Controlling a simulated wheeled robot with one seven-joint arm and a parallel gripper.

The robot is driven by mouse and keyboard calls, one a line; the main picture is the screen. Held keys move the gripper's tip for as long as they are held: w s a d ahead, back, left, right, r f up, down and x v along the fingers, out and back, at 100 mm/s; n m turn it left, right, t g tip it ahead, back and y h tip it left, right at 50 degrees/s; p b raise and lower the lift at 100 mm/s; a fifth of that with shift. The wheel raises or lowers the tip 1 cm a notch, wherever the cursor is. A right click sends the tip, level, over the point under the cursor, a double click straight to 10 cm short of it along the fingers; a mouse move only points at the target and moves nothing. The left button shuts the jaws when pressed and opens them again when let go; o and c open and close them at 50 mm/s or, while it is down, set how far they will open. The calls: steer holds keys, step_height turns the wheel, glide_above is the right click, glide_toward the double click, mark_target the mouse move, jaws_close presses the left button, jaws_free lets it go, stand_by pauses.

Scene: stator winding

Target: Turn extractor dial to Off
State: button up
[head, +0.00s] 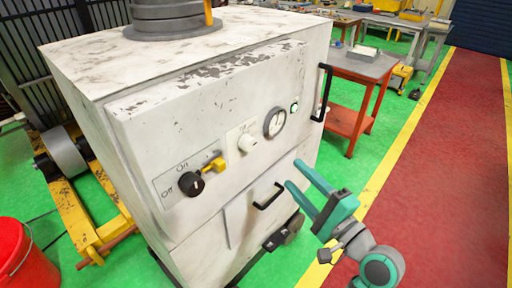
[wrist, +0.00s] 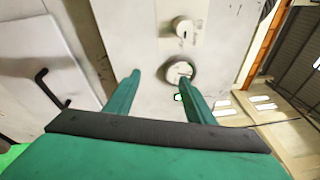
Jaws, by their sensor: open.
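The extractor dial is a black round knob (head: 190,184) on the front of a worn white cabinet (head: 150,133). An "Off" label sits at its left and an "On" label above it. A yellow lever-like piece (head: 214,165) sticks out up and to the right of the knob; I cannot tell whether it is part of it. My teal gripper (head: 295,174) is open and empty, in front of the cabinet's right side, well to the right of the dial. In the wrist view my gripper (wrist: 158,80) faces the panel near a gauge (wrist: 180,72); the dial is not seen there.
A white knob (head: 248,143), the gauge and a green light (head: 294,107) lie right of the dial. Black handles (head: 268,196) stick out from the cabinet. A red bucket (head: 14,255) stands at left, an orange-red table (head: 362,75) behind. Open floor lies at right.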

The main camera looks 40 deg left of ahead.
mark_target(251, 146)
steer(key=s+r+n+g, duration=0.3)
steer(key=s+r+g, duration=0.1)
steer(key=r+g, duration=0.15)
steer(key=a, duration=0.6)
steer(key=w+a+r, duration=0.1)
steer(key=a, duration=0.3)
steer(key=shift+w, duration=0.1)
steer(key=shift+a, duration=0.8)
steer(key=shift+d, duration=0.1)
steer(key=c, duration=1.1)
